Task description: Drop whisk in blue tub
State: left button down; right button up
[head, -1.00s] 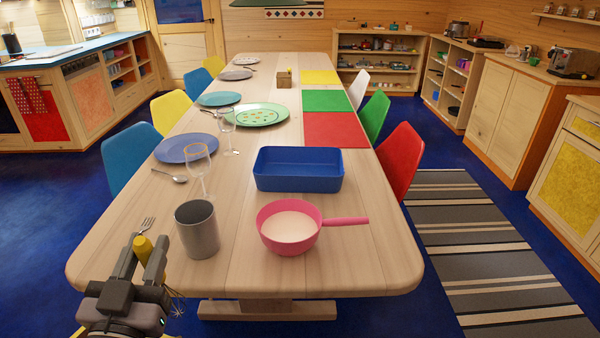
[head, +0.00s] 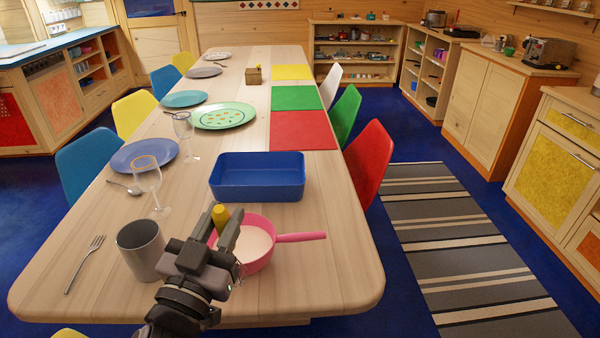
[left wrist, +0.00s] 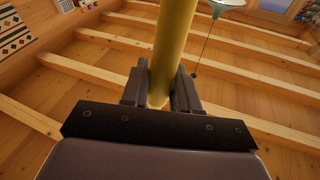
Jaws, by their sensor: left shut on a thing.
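The whisk shows as a yellow handle (head: 220,214) between the fingers of my left gripper (head: 218,226). The handle also fills the middle of the left wrist view (left wrist: 173,45), with the fingers (left wrist: 160,92) shut on it. The blue tub (head: 257,190) is an open rectangular container on the table, behind the gripper. It looks empty. The gripper appears in front of the pink pan, nearer to me than the tub. My right gripper is not in view.
A grey cup (head: 141,250) is left of the gripper. Two glasses (head: 147,176) stand left of the tub. A fork (head: 85,263) lies at the left. The table's right front is clear.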

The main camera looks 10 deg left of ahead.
aim_at(258, 199)
jog(key=i+l+z, duration=0.25)
jog(key=z, duration=0.15)
jog(key=i+l+u, duration=0.55)
jog(key=l, duration=0.25)
jog(key=j+z, duration=0.1)
jog(key=j, duration=0.55)
jog(key=i, duration=0.45)
